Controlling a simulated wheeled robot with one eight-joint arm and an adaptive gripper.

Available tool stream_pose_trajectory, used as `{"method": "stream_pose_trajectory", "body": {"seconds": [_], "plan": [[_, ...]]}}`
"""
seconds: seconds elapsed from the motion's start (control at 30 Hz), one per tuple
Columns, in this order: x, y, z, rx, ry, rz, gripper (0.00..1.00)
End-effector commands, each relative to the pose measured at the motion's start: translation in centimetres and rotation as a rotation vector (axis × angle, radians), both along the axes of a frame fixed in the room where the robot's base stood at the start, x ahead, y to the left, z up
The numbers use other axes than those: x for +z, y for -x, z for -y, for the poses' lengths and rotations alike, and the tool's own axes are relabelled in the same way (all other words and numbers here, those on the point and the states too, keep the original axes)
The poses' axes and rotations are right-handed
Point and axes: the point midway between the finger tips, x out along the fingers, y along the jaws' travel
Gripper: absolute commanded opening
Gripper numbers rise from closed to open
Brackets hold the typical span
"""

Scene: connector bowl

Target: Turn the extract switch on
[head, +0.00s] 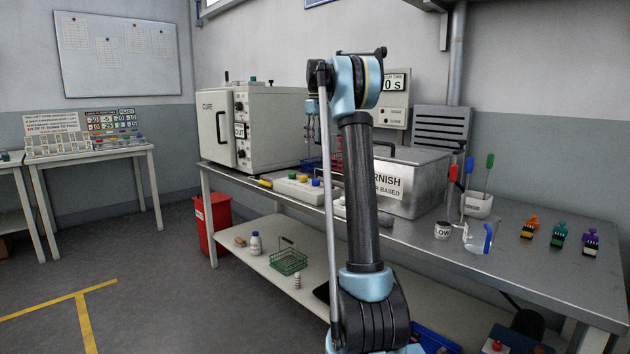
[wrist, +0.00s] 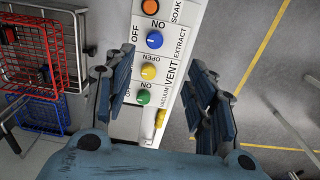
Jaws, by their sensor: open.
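The extract switch is a blue round knob (wrist: 155,39) on a white panel (wrist: 133,118), beside the label EXTRACT. OFF and ON labels stand by it; I cannot tell its pointer's setting. My gripper (wrist: 160,76) is open and empty, its two dark blue fingers spread either side of the panel in the wrist view. The blue knob lies just beyond the fingertips in the picture, apart from them. In the head view the white panel (head: 284,188) lies on the bench, with the blue knob (head: 315,182) showing left of my arm. My arm hides part of the panel.
An orange knob (wrist: 150,6), a yellow vent knob (wrist: 148,70) and a green vacuum knob (wrist: 143,97) flank the blue one closely. A red wire rack (wrist: 32,50) stands left. A CURE oven (head: 252,125) and a metal varnish tank (head: 415,185) stand on the bench.

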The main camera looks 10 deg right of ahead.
Motion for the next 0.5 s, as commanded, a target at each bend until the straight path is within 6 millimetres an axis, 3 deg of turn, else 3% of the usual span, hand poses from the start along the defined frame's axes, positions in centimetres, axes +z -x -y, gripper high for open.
{"method": "stream_pose_trajectory", "body": {"seconds": [0.27,0.5], "plan": [[-0.7,-1.7,0.0,0.019,0.0,-0.006,0.51],[-3.8,-1.7,0.0,0.019,0.0,-0.006,0.51]]}}
